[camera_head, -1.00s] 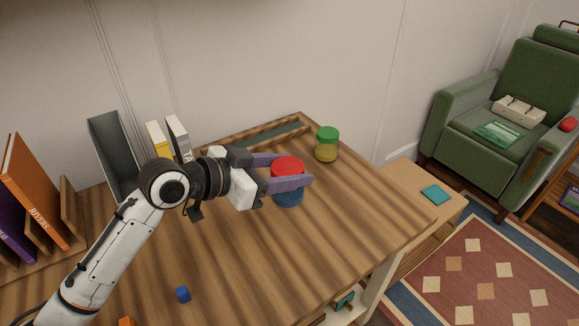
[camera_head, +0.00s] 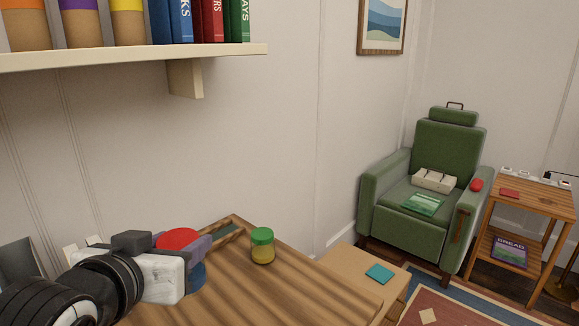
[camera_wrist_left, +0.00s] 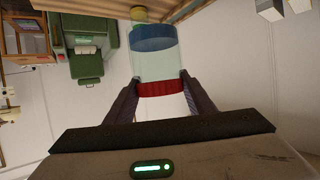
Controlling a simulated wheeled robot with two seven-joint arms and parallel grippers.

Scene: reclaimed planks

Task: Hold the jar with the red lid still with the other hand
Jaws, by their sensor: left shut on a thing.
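The jar with the red lid (camera_head: 178,238) stands on the wooden desk at the lower left of the head view, with its blue lower part (camera_head: 197,279) showing. My left gripper (camera_head: 194,250) is shut on it, its purple-grey fingers on either side near the lid. In the left wrist view the red lid (camera_wrist_left: 161,88) lies between the fingertips (camera_wrist_left: 158,91). The jar's clear wall (camera_wrist_left: 158,66) and blue contents (camera_wrist_left: 156,39) extend beyond them. Part of the jar is hidden by the gripper in the head view. My right gripper is not in view.
A green-lidded jar (camera_head: 262,247) with yellowish contents stands to the right on the desk (camera_head: 285,285). A shelf (camera_head: 130,56) with books and pots hangs above. A lower wooden surface (camera_head: 345,272) with a teal item (camera_head: 380,273) adjoins. A green armchair (camera_head: 428,185) stands farther back.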

